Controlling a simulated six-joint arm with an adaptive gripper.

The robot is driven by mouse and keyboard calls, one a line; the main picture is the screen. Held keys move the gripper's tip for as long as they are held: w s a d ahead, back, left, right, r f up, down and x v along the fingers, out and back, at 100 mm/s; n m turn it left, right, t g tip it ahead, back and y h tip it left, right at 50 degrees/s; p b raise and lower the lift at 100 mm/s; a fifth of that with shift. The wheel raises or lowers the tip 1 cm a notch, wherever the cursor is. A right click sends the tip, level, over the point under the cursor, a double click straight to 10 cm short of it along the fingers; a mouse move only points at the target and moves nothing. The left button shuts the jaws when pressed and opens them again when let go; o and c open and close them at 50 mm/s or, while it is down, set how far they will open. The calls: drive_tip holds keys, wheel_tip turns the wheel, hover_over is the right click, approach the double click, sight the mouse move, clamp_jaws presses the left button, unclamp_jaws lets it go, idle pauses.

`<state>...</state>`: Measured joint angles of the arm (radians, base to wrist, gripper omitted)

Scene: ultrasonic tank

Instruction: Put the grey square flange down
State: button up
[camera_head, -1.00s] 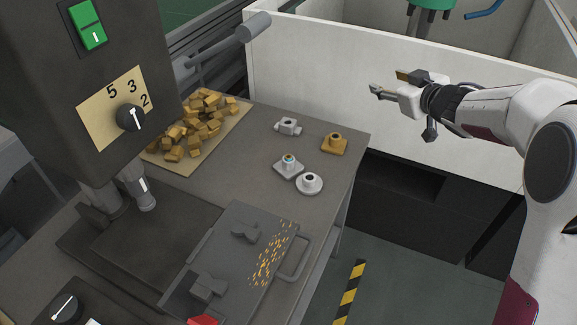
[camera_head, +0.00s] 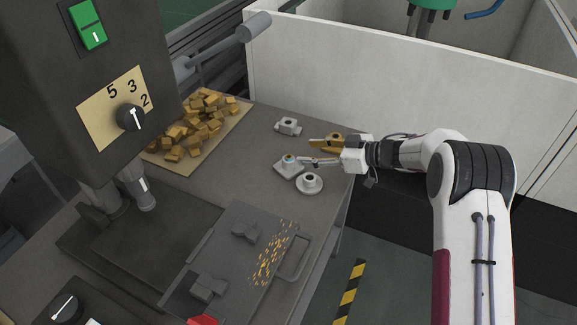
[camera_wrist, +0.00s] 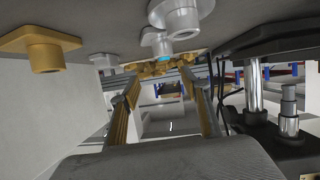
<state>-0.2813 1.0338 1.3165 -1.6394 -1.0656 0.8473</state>
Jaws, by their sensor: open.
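The grey square flange (camera_head: 289,171), with a blue ring on its neck, sits upright on the workbench. My gripper (camera_head: 311,151) is open, low over the bench and just right of this flange, with its fingers pointing left. One finger's tip appears close to the flange's neck; I cannot tell whether it touches. In the wrist view, where the bench is at the top, the flange's blue-ringed neck (camera_wrist: 162,47) shows beyond a grey round part and partly hidden by it. Nothing is visibly gripped between the open fingers (camera_wrist: 162,82).
A grey round flange (camera_head: 309,184) stands close to the square one. A gold square flange (camera_head: 333,139) is behind the fingers, and a grey fitting (camera_head: 288,126) is farther back. Gold blocks (camera_head: 203,122) are piled at the left. A white partition (camera_head: 400,95) stands behind the bench.

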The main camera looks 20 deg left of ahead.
sight(292, 160)
drive_tip(key=shift+s+a+f+g, duration=0.2)
drive_tip(key=shift+s+f+g, duration=0.2)
drive_tip(key=shift+s+f, duration=0.25)
drive_tip(key=shift+w+a, duration=0.1)
drive_tip(key=shift+x, duration=1.25)
drive_tip(key=shift+f, duration=0.1)
drive_tip(key=shift+w+a+f, duration=0.15)
drive_tip(key=shift+a+f, duration=0.7)
drive_tip(key=shift+a, duration=0.05)
drive_tip(key=shift+x, duration=1.35)
